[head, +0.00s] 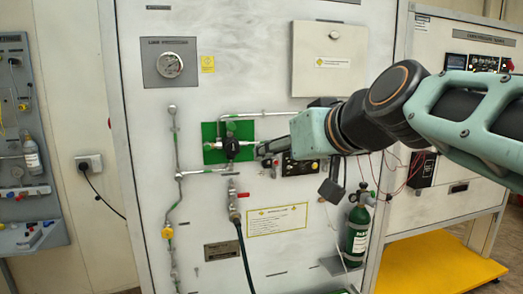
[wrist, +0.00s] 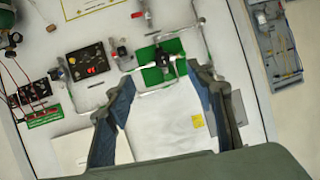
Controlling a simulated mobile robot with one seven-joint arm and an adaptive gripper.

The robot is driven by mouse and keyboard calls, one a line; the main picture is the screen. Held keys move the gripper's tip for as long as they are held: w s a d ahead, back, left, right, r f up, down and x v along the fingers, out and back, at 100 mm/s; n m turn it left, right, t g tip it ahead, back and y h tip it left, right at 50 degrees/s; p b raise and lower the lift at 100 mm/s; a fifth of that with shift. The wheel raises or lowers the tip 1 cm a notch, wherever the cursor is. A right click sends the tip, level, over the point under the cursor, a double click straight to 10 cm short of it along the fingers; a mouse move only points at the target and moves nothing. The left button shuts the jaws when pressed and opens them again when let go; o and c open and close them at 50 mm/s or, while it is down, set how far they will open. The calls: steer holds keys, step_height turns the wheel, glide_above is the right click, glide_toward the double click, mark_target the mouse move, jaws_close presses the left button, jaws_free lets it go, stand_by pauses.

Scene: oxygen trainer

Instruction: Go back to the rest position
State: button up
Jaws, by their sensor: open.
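My gripper (head: 264,154) reaches in from the right in front of the white panel (head: 265,85). Its fingertips are just right of a black valve knob (head: 231,147) on a green plate (head: 212,155). In the wrist view my gripper (wrist: 162,76) is open, its two fingers wide apart with nothing between them. The green plate (wrist: 152,76) and the black knob (wrist: 163,58) lie beyond the fingertips there. I cannot tell the exact gap to the knob. My forearm hides part of the panel's right side.
A green cylinder (head: 357,235) hangs below my arm. A yellow platform (head: 440,262) is at lower right. A black switch panel (wrist: 87,62) shows in the wrist view.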

steer(key=shift+s, duration=0.1)
steer(key=s+d+f+m+g+h+p, duration=0.1)
steer(key=s+d+f+g+h+p, duration=0.1)
steer(key=s+f, duration=0.6)
steer(key=s+d+f+m+g+h+p, duration=0.2)
steer(key=s+d+f+g+h+p, duration=0.1)
steer(key=s+f, duration=0.6)
steer(key=s+d+g+p, duration=0.1)
steer(key=d+p, duration=0.1)
steer(key=p, duration=0.1)
steer(key=shift+s+f+m, duration=0.15)
steer(key=shift+s+m, duration=0.15)
steer(key=shift+s, duration=0.05)
steer(key=shift+c, duration=0.3)
